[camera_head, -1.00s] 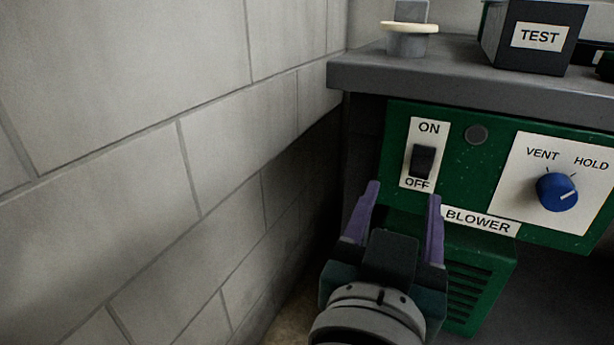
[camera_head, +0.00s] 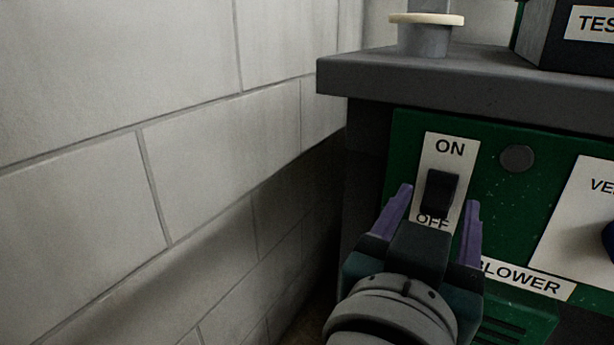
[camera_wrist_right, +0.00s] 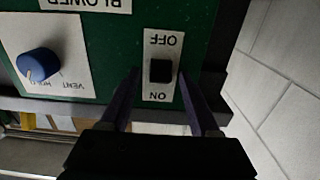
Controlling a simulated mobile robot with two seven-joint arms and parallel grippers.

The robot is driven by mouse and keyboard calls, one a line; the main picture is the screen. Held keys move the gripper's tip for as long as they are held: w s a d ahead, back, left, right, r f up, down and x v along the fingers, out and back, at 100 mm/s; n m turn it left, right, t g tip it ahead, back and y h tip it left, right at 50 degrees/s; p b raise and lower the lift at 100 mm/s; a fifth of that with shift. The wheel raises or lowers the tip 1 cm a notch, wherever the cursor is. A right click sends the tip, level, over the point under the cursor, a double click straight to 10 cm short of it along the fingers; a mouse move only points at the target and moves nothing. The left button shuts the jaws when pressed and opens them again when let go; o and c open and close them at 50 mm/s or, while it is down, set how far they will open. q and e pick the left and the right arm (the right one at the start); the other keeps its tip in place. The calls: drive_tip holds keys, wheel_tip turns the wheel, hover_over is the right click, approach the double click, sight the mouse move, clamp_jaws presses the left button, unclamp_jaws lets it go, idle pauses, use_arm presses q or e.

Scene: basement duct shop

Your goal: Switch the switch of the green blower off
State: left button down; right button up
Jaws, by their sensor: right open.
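The green blower panel (camera_head: 480,160) is under a grey counter. Its black rocker switch (camera_head: 441,190) sits on a white plate marked ON above and OFF below. Which side is pressed in is too small to tell. My right gripper (camera_head: 438,199) is open and empty, its purple fingers spread to either side of the switch plate in the head view. In the right wrist view, which shows the panel upside down, the switch (camera_wrist_right: 161,70) appears between the fingertips. Whether the fingers touch the panel cannot be told. My left gripper is out of view.
A blue knob (camera_wrist_right: 38,64) with VENT and HOLD marks sits beside the switch. The grey counter (camera_head: 370,78) overhangs the panel and carries a dark box with a TEST label (camera_head: 595,24). A pale block wall (camera_head: 200,150) stands close on the left.

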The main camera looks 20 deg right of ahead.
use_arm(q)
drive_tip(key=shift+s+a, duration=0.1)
use_arm(e)
drive_tip(key=shift+a, duration=0.1)
drive_tip(key=shift+s, duration=0.1)
drive_tip(key=shift+c, duration=0.4)
clamp_jaws()
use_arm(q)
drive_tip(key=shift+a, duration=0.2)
